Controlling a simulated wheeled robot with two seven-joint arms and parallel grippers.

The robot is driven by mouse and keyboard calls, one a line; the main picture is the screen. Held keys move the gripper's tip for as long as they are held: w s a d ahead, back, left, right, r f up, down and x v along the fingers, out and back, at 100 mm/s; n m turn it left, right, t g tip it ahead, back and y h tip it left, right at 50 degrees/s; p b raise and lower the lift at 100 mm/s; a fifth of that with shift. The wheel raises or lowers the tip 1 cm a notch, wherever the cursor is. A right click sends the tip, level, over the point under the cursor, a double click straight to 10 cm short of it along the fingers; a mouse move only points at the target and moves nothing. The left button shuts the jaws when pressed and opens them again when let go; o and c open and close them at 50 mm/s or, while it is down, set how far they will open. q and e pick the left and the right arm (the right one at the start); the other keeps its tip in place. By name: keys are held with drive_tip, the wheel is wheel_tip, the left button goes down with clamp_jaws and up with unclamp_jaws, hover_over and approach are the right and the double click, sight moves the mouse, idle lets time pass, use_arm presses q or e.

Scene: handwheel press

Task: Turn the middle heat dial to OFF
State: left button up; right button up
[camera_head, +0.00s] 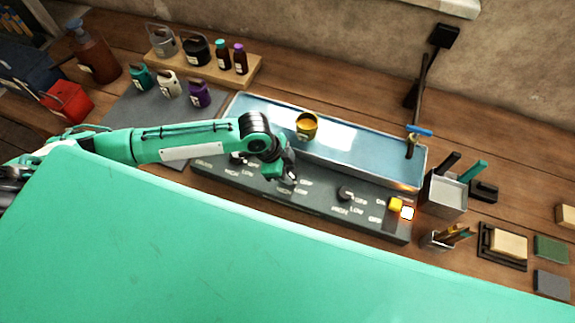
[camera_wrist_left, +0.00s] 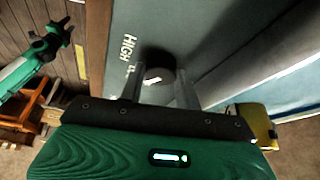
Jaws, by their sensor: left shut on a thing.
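The grey control panel (camera_head: 325,205) on the workbench carries a row of black dials with HIGH, LOW and OFF labels. My left gripper (camera_head: 287,176) reaches down over the middle dial and mostly hides it in the head view. In the left wrist view the dark round middle dial (camera_wrist_left: 157,68) sits between the two fingers of my left gripper (camera_wrist_left: 160,88), which is shut on it. A white mark shows on the dial; its exact setting I cannot tell. HIGH is readable beside it. A green arm with a dark end, seemingly my right gripper (camera_wrist_left: 58,38), shows at upper left, its fingers unclear.
The right dial (camera_head: 346,193) is free, and the left dial (camera_head: 238,157) lies partly behind my arm. Behind the panel, a yellow pot (camera_head: 306,126) stands on a blue-grey tray (camera_head: 370,158). Metal holders (camera_head: 446,196) stand at right.

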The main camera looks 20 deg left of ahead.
use_arm(q)
drive_tip(key=n+p, duration=0.1)
drive_tip(key=n+t+p, duration=0.1)
drive_tip(key=n+p, duration=0.2)
drive_tip(key=shift+s+d+r, duration=0.1)
drive_tip(key=shift+r, duration=0.15)
drive_tip(key=shift+f+n+t+y+p, duration=0.15)
drive_tip(key=shift+n+t+y+p, duration=0.4)
drive_tip(key=shift+n+p, duration=0.5)
drive_tip(key=o, duration=1)
drive_tip(key=shift+c, duration=0.2)
